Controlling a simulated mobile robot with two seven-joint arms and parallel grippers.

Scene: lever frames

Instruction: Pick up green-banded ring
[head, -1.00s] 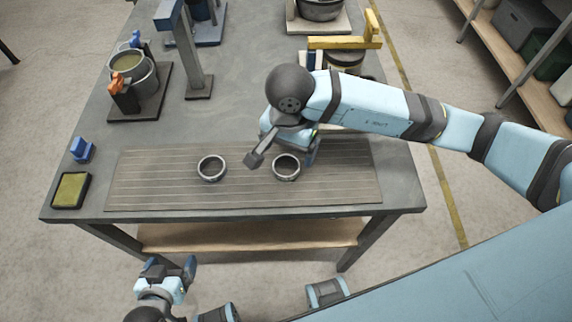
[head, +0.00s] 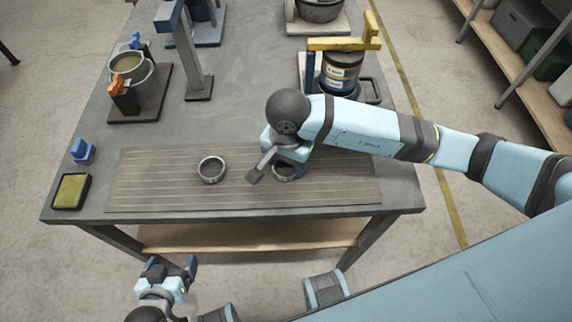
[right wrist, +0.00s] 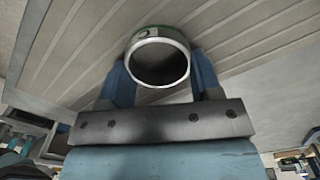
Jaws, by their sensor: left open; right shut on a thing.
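The green-banded ring (right wrist: 158,40) is a dark grey ring with a pale rim and a strip of green along its far edge in the right wrist view. My right gripper (right wrist: 163,66) is shut on it, with a blue finger at either side. In the head view the same ring (head: 284,176) is partly hidden under my right gripper (head: 291,164), at the right part of the slatted mat (head: 150,190). I cannot tell whether it touches the mat. My left gripper (head: 171,268) is open and empty, in front of the table and below its edge.
A second grey ring (head: 211,169) sits on the mat to the left. A green pad (head: 71,190) and a blue block (head: 83,151) lie at the left edge. A pot (head: 132,72), a grey post (head: 190,60) and a yellow-armed stand (head: 340,44) stand behind.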

